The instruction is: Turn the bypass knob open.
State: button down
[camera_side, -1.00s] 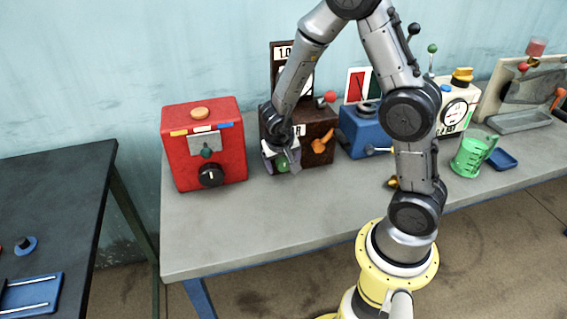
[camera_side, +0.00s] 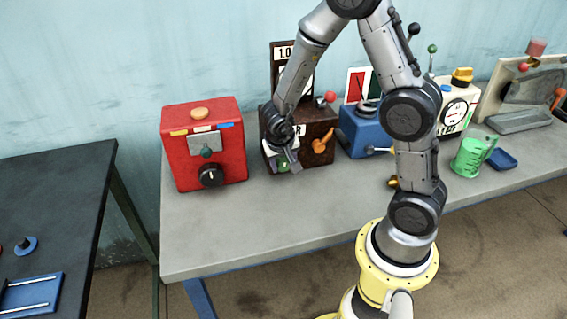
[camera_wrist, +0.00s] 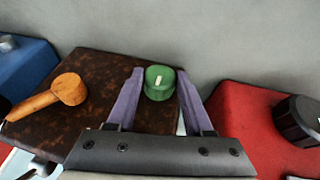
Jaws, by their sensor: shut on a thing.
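A round green knob (camera_wrist: 160,93) with a short white mark on its face shows in the wrist view, at the front of the dark brown box (camera_wrist: 105,88). My gripper (camera_wrist: 161,75) has its two purple fingers on either side of the knob and is shut on it. The white mark runs nearly up and down in the wrist view. In the side view the green knob (camera_side: 284,166) shows at the lower left of the brown box (camera_side: 318,122), partly hidden by my gripper (camera_side: 282,163).
An orange handle (camera_side: 322,143) sits on the same box, right of my gripper in the side view. A red box (camera_side: 228,160) with a black knob (camera_side: 211,175) stands to the left. A blue box (camera_side: 357,138) stands to the right. The table front (camera_side: 235,230) is clear.

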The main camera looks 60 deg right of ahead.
jog(key=shift+d, duration=0.1)
jog(key=shift+s+d+m+t+y, duration=0.15)
jog(key=shift+m+t+y, duration=0.1)
jog(key=shift+t+y, duration=0.6)
jog(key=shift+s+d+m+t+y, duration=0.1)
jog(key=shift+m+t+y, duration=0.15)
jog(key=shift+t+y, duration=0.55)
jog(key=shift+s+d+m+t+y, duration=0.15)
jog(key=shift+m+t+y, duration=0.15)
jog(key=shift+t+y, duration=0.6)
jog(key=shift+f+t+y, duration=0.1)
jog(key=shift+t+y, duration=0.25)
jog(key=shift+t, duration=0.2)
jog(key=shift+c, duration=1.5)
grip_release()
jog(key=shift+s, duration=0.1)
jog(key=v, duration=1.3)
jog(key=shift+s+r, duration=0.2)
jog(key=shift+r, duration=0.1)
